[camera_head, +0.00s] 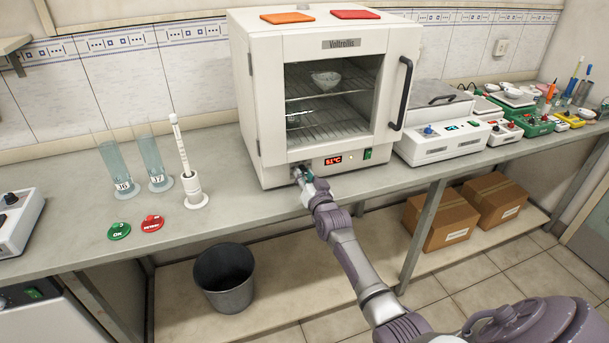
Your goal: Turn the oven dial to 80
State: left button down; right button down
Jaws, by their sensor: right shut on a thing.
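The oven (270,105) is a white box with a glass door, standing on the bench. Its red display (333,160) appears to read 51 °C, though the digits are small. My right gripper (301,174) is at the lower left of the oven's front panel, shut on the oven dial. The dial is mostly hidden by the gripper, so its setting cannot be read. A green switch (367,154) is right of the display. My left gripper is not in view.
Two glass cylinders (152,160), a white stand with an upright rod (194,190) and green and red discs (151,223) are left of the oven. A white bath (444,140) stands close on its right. The oven's black handle (402,95) projects forward. A bin (226,278) is below.

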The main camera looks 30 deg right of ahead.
jog(key=shift+a+f+m, duration=0.1)
jog(key=shift+f+m, duration=0.05)
jog(key=shift+m, duration=1.35)
jog(key=c, duration=0.9)
grip_release()
jog(key=v, duration=1.2)
